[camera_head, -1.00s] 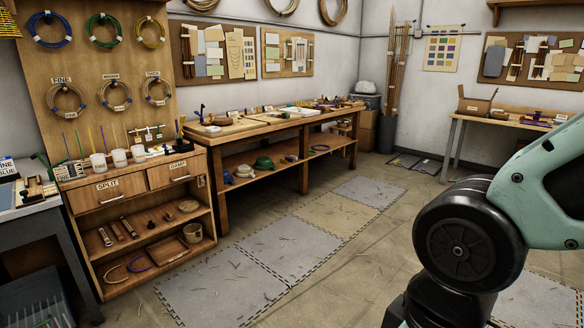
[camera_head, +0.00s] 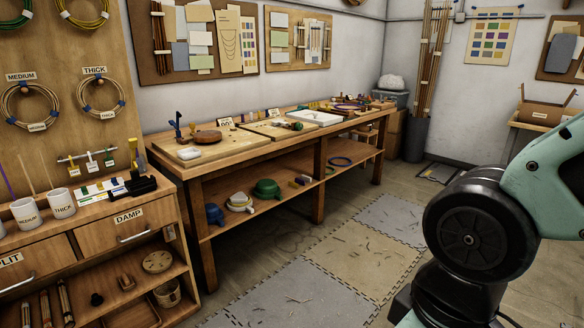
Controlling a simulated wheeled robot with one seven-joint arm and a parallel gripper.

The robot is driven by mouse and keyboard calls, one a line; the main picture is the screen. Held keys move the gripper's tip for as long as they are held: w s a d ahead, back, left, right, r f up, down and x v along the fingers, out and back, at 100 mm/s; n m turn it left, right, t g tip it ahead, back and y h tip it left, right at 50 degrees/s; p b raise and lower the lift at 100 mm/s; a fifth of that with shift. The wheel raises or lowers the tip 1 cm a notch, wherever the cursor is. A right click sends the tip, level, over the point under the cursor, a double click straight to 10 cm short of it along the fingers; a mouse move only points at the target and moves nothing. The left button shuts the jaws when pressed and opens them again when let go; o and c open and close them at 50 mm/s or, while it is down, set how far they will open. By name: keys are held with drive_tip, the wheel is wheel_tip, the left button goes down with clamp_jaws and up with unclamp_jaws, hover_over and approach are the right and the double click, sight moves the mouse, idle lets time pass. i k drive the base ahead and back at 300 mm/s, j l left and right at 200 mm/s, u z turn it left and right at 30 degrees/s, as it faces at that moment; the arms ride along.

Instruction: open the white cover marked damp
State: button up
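The word DAMP shows on a wooden drawer front (camera_head: 125,228) with a pale label and a metal bar handle (camera_head: 133,237). The drawer is shut, at the right end of the cabinet's drawer row at lower left. I see no white cover marked damp. A white tray-like thing (camera_head: 315,117) lies on the long workbench, with no readable mark. My gripper is out of view; only my arm shows at right, well apart from the drawer.
A drawer marked SPLIT (camera_head: 20,268) is at the left edge. White cups (camera_head: 61,203) and a black device (camera_head: 133,187) stand on the cabinet top. The long workbench (camera_head: 225,160) runs beyond. Floor mats (camera_head: 360,250) with scattered strips lie before it.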

sight(314, 115)
drive_tip(key=i, duration=2.65)
drive_tip(key=i+j, duration=0.1)
drive_tip(key=i, duration=2.55)
drive_tip(key=l+z, duration=0.05)
drive_tip(key=l, duration=0.05)
